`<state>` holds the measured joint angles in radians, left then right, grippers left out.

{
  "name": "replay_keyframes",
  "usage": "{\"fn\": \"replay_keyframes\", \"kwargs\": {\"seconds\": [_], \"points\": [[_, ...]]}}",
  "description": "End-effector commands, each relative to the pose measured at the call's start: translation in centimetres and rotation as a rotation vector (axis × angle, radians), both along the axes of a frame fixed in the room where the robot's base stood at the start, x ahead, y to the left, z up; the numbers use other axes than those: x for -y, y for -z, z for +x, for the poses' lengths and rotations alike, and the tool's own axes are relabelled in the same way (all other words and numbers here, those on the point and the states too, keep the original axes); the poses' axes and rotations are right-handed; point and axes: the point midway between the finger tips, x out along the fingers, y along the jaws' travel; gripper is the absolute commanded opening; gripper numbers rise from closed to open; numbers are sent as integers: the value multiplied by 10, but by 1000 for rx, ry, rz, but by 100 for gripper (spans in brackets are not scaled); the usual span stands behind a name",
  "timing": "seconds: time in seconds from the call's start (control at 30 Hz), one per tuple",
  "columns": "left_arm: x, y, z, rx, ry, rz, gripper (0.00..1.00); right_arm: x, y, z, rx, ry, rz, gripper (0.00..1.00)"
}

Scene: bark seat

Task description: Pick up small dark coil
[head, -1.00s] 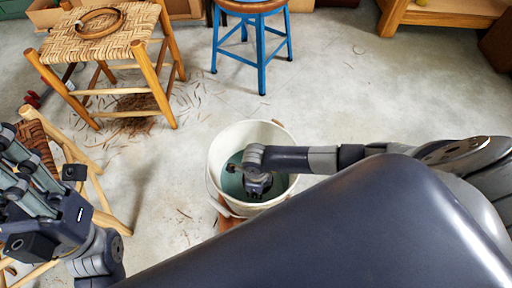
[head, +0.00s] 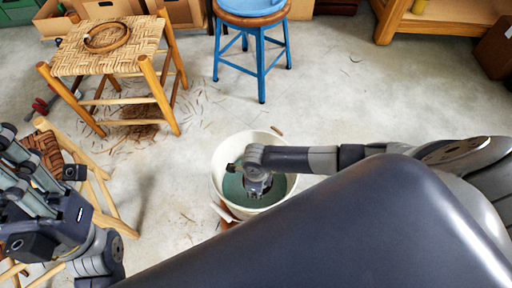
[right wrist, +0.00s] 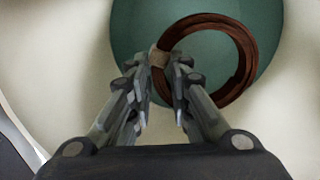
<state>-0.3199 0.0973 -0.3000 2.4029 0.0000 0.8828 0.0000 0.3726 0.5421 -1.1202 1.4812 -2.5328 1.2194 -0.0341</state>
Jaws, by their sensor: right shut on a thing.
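The dark brown coil (right wrist: 238,62) shows in the right wrist view as a ring of several strands with a tan binding (right wrist: 158,57) on its left side. My right gripper (right wrist: 158,72) is shut on it at that binding, a finger on each side. The coil is over the green water in a white bucket (right wrist: 55,50); I cannot tell whether it touches the water. In the head view my right gripper (head: 257,187) is inside the bucket (head: 218,160), and the coil is mostly hidden. My left gripper (head: 20,180) is at the left edge, partly cut off.
A woven-seat stool (head: 85,62) with a lighter coil (head: 107,37) on it stands at upper left. A blue stool (head: 262,70) stands behind the bucket. A wooden chair frame (head: 100,190) is near my left arm. The floor at right is clear.

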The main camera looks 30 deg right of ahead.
Motion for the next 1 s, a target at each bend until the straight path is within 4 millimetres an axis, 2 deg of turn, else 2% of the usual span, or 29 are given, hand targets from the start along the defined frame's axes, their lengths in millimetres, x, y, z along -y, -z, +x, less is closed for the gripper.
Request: {"fn": "replay_keyframes", "kwargs": {"seconds": [0.03, 1.0], "points": [[0, -8, 0, 0, 0, 0, 40, 0, -8, 0, 0, 0, 0, 0], [0, -76, 0, 0, 0, 0, 40, 0, -76, 0, 0, 0, 0, 0]]}}
